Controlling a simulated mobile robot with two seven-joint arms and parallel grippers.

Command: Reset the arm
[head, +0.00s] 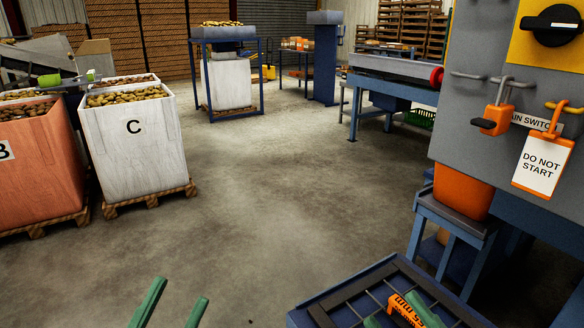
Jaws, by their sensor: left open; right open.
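My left gripper (181,290) is at the bottom, left of centre, with two green fingers spread apart. Nothing is between them, only concrete floor beyond. My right gripper (391,306) is at the bottom right, over a dark blue tray (318,300) with dividers. Its two green fingers are apart, one on each side of an orange object (405,309) with dark lettering. The object seems to lie in the tray; I cannot tell whether the fingers touch it. The rest of both arms is out of frame.
A grey cabinet (455,120) with a rotary switch (553,25), an orange padlock (496,119) and a "DO NOT START" tag (543,165) stands at right. An orange bin (462,192) is below. Crate C (135,150) and an orange crate (40,170) stand left. The middle floor is clear.

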